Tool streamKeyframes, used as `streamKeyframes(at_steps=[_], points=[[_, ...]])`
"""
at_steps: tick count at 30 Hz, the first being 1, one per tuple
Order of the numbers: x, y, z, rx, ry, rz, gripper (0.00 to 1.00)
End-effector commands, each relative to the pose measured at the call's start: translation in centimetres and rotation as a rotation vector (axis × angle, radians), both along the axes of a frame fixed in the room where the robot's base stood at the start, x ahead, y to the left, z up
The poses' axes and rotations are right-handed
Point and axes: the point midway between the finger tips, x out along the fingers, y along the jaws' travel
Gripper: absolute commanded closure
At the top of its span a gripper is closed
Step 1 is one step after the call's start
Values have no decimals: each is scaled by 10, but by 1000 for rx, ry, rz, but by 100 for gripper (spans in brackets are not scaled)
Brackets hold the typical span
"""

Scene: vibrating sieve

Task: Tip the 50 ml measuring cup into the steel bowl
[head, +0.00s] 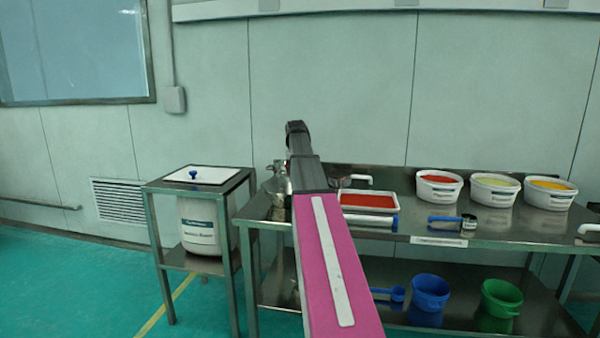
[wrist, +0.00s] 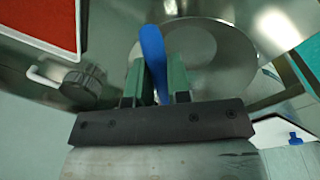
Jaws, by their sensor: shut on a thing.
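My gripper (wrist: 155,82) shows in the wrist view with its green fingers shut on the blue handle (wrist: 152,45) of a measuring cup. The cup part of it is not clearly visible, and its size mark cannot be read. A round steel shape (wrist: 215,50), apparently the steel bowl, lies beyond the handle in the wrist view; I cannot tell whether the cup is over it. In the head view my arm hides the gripper and the held cup. Shiny steelware (head: 276,182) shows just left of my arm at the table's left end.
A tray of red material (head: 369,208) and a white-handled steel cup (head: 341,182) are right of my arm. Another blue-handled cup (head: 467,222) lies near the front edge. White tubs (head: 440,195) stand behind.

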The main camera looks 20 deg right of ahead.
Motion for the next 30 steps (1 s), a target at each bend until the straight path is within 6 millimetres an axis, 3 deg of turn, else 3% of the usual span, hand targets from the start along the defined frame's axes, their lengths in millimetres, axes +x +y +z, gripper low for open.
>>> streamKeyframes(at_steps=[30], points=[[-1,14,-25,-1025,-62,1,100]])
